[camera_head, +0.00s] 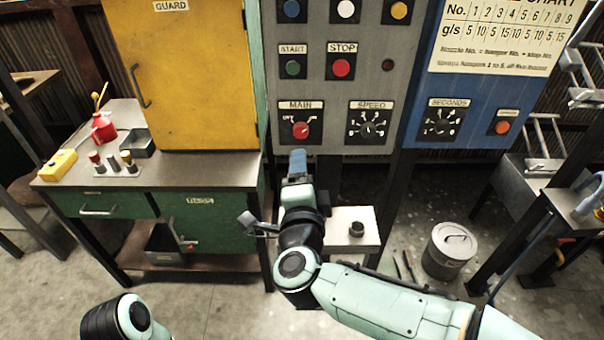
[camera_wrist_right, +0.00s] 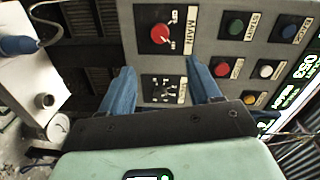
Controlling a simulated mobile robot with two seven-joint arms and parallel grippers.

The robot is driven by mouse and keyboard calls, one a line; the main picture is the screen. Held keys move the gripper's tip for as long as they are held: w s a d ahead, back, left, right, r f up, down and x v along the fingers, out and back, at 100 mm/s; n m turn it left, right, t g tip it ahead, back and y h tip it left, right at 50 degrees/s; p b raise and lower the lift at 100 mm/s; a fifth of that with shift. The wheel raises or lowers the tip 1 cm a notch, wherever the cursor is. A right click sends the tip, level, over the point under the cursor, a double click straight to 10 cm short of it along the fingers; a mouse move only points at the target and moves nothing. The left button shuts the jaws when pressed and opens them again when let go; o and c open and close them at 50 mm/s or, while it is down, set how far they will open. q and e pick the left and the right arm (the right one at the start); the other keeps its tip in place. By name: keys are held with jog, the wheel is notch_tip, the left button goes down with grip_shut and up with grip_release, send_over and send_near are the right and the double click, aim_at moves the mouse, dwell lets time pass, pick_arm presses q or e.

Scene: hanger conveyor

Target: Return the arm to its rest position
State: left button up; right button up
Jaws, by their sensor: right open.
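My right gripper (camera_head: 298,160) is in front of the grey control panel (camera_head: 330,90), just below the red MAIN knob (camera_head: 301,130). In the right wrist view its two blue fingers (camera_wrist_right: 162,85) stand wide apart with nothing between them. The MAIN knob (camera_wrist_right: 160,34) and the SPEED dial (camera_wrist_right: 163,89) show beyond and between the fingers, and I see no contact with the panel. My right arm (camera_head: 390,300) reaches in from the lower right. Only a rounded part of my left arm (camera_head: 125,320) shows at the bottom left; its gripper is out of view.
A yellow guard door (camera_head: 185,80) and a green workbench (camera_head: 110,190) with a red oil can (camera_head: 103,128) stand at the left. A white-topped stand (camera_head: 345,222) is right beside my right wrist. A lidded metal bin (camera_head: 450,250) is on the floor at the right.

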dwell(0.3)
